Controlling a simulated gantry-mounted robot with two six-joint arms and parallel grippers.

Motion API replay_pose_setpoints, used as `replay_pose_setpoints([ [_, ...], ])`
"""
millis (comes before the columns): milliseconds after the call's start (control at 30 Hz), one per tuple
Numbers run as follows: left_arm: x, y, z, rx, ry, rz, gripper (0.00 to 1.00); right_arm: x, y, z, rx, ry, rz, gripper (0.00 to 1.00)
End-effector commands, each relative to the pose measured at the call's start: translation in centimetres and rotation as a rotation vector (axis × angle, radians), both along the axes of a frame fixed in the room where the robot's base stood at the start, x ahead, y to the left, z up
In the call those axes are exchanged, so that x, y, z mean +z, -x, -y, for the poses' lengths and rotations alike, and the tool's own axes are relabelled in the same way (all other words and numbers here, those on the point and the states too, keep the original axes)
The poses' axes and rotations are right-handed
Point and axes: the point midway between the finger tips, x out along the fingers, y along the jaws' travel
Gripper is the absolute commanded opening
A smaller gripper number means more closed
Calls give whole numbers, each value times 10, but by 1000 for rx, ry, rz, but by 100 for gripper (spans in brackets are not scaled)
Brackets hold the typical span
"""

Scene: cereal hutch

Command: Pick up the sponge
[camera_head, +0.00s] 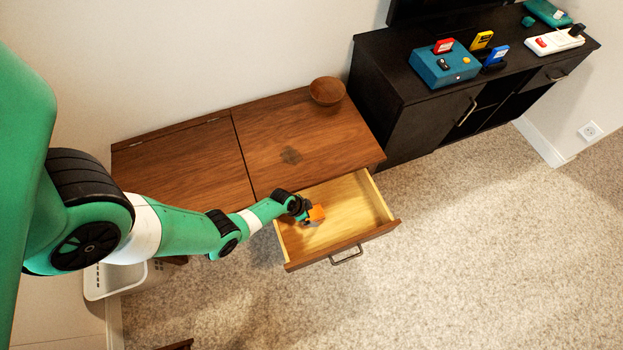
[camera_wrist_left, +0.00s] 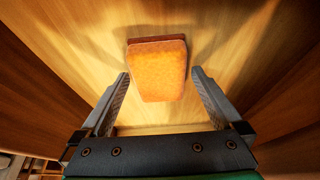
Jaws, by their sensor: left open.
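An orange sponge (camera_head: 317,213) lies in the open drawer (camera_head: 370,236) of the wooden hutch. In the left wrist view the sponge (camera_wrist_left: 158,72) sits just ahead of and partly between my left fingertips, with gaps on both sides. My left gripper (camera_head: 308,216) reaches down into the drawer; its two fingers (camera_wrist_left: 160,78) are spread open and empty in the left wrist view. The gripper partly hides the sponge in the head view. My right gripper is not in view.
A wooden bowl (camera_head: 327,91) stands on the hutch top (camera_head: 300,135). A dark cabinet (camera_head: 400,85) with a blue toy console (camera_head: 443,66) stands to the right. A white basket (camera_head: 115,281) is at lower left. Drawer walls surround the sponge; the carpet in front is clear.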

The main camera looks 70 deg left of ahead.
Motion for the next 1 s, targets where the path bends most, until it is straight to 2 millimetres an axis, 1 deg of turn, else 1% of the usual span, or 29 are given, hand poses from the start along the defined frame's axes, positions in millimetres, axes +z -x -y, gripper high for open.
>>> replay_pose_setpoints([
  [133, 2, 0, 0, 0, 0, 0, 100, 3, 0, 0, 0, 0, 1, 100],
  [267, 2, 0, 0, 0, 0, 0, 77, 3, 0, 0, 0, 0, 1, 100],
  [300, 2, 0, 0, 0, 0, 0, 69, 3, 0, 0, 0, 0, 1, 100],
  [367, 2, 0, 0, 0, 0, 0, 59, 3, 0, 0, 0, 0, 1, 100],
  [400, 2, 0, 0, -1, 0, 0, 51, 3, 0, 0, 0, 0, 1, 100],
  [467, 2, 0, 0, -1, 0, 0, 41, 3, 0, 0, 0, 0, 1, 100],
  [500, 2, 0, 0, -1, 0, 0, 33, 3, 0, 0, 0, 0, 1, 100],
  [567, 2, 0, 0, -1, 0, 0, 23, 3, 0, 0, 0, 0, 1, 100],
  [600, 2, 0, 0, -1, 0, 0, 21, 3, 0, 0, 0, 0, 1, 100],
  [833, 4, 0, 0, -1, 0, 0, 21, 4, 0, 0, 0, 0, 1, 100],
  [933, 11, 0, 0, -1, 0, 1, 21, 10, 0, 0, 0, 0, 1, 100],
  [1000, 20, 0, 0, -1, 0, 0, 21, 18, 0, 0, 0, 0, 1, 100],
])
